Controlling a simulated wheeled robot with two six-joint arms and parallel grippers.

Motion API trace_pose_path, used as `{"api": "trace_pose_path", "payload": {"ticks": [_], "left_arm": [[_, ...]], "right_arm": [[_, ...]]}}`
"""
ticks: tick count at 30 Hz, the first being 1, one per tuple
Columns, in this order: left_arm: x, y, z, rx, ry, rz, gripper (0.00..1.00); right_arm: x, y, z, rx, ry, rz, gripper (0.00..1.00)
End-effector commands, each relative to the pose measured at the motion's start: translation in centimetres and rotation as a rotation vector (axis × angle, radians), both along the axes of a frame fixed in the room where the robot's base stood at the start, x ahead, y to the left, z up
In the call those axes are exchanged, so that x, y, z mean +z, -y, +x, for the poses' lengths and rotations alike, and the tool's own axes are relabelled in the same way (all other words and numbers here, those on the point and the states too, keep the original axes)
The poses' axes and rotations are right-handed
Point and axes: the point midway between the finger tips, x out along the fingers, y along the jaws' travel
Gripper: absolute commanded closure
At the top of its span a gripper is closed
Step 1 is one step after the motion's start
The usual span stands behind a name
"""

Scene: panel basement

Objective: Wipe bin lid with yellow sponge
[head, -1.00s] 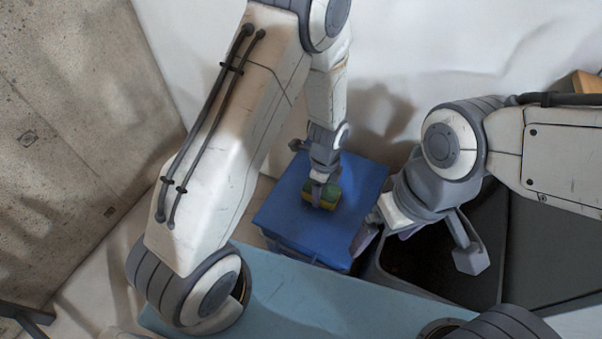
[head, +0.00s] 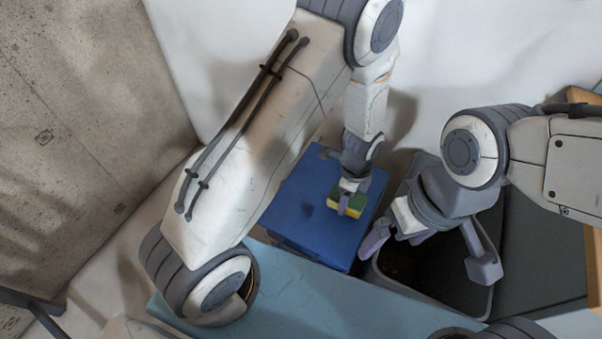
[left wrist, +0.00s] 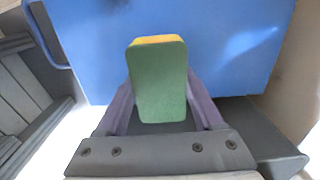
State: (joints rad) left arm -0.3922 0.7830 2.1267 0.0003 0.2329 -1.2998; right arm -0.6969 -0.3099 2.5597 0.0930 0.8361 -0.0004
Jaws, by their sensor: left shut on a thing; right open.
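The bin lid (head: 305,222) is a flat blue square panel near the middle of the head view. It also fills the upper part of the left wrist view (left wrist: 90,60). The sponge (head: 351,210), yellow with a green side, is at the lid's right part; in the left wrist view the sponge (left wrist: 160,85) shows mostly its green face. My left gripper (head: 346,205) is shut on the sponge, at or just over the lid; contact is not clear. My right gripper (head: 425,245) is open and empty, right of the lid above a dark open bin.
The dark open bin (head: 440,270) stands right of the blue lid, beneath my right gripper. A light blue surface (head: 330,295) runs along the front. A concrete wall (head: 80,120) is at the left and a white wall (head: 230,30) behind.

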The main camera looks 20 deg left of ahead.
Motion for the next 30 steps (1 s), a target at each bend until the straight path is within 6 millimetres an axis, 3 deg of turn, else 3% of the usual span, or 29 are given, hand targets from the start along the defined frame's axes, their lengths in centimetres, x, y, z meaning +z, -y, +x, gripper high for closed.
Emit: {"api": "trace_pose_path", "payload": {"ticks": [1, 13, 30], "left_arm": [[1.0, 0.0, 0.0, -0.001, 0.000, 0.000, 0.84], [4.3, 0.3, 0.1, -0.005, 0.002, 0.000, 0.84], [4.8, 0.4, 0.1, -0.006, 0.001, 0.000, 0.84]], "right_arm": [[0.9, 0.0, 0.0, 0.000, 0.000, 0.000, 0.02], [4.0, 0.0, 0.0, 0.000, 0.000, 0.000, 0.02], [4.4, 0.0, 0.0, 0.000, 0.000, 0.000, 0.02]]}}
